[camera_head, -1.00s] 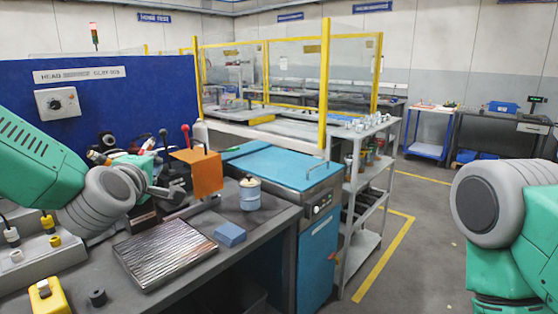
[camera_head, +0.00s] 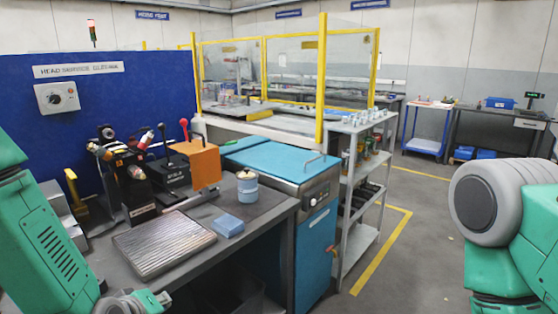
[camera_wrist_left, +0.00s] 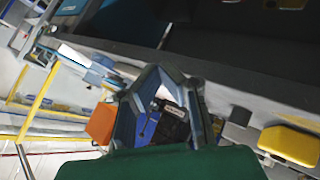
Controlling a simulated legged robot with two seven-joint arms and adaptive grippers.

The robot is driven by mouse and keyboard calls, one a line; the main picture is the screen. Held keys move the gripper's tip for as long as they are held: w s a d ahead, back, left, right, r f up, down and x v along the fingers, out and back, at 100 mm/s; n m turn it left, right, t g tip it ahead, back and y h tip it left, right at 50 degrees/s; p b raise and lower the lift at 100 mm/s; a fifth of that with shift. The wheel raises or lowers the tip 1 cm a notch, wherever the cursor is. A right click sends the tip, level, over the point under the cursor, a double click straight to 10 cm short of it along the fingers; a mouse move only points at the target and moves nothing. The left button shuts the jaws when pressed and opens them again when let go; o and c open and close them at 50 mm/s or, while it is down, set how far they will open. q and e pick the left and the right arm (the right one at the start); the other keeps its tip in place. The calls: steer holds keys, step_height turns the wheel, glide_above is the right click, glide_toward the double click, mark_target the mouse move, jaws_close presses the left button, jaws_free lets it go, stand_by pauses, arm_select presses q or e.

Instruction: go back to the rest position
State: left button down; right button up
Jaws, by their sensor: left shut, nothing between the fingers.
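My left arm comes in at the lower left of the head view, bent down in front of the bench. Its grey wrist shows at the bottom edge, left of centre, near the bench's front edge. My left gripper (camera_wrist_left: 172,80) shows in the left wrist view, shut and empty; in the head view it is mostly cut off by the bottom edge. It touches no object that I can see. My right arm stands at the right edge of the head view; its gripper is out of view.
The bench holds a ribbed metal plate (camera_head: 164,244), a blue block (camera_head: 228,226), a lidded canister (camera_head: 247,187) and an orange box (camera_head: 204,167). A teal cabinet (camera_head: 316,246) and a grey shelf cart (camera_head: 357,192) stand right of it. Floor between cart and right arm is clear.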

arm_select(q)
steer(key=s+a+f+m+g, duration=0.1)
steer(key=s+f+m+g, duration=0.2)
steer(key=s+f, duration=0.3)
steer(key=s+a+f+m+g+b, duration=0.1)
steer(key=s+f, duration=0.5)
steer(key=s, duration=0.8)
steer(key=s+a+f+m+g, duration=0.2)
steer(key=s+f+m+g, duration=0.3)
steer(key=s, duration=0.5)
steer(key=shift+a+f+y, duration=0.2)
steer(key=shift+f+y, duration=0.2)
steer(key=shift+f, duration=0.55)
steer(key=shift+a, duration=0.1)
steer(key=shift+w+a+f, duration=0.15)
steer(key=shift+a, duration=0.1)
steer(key=shift+d, duration=0.3)
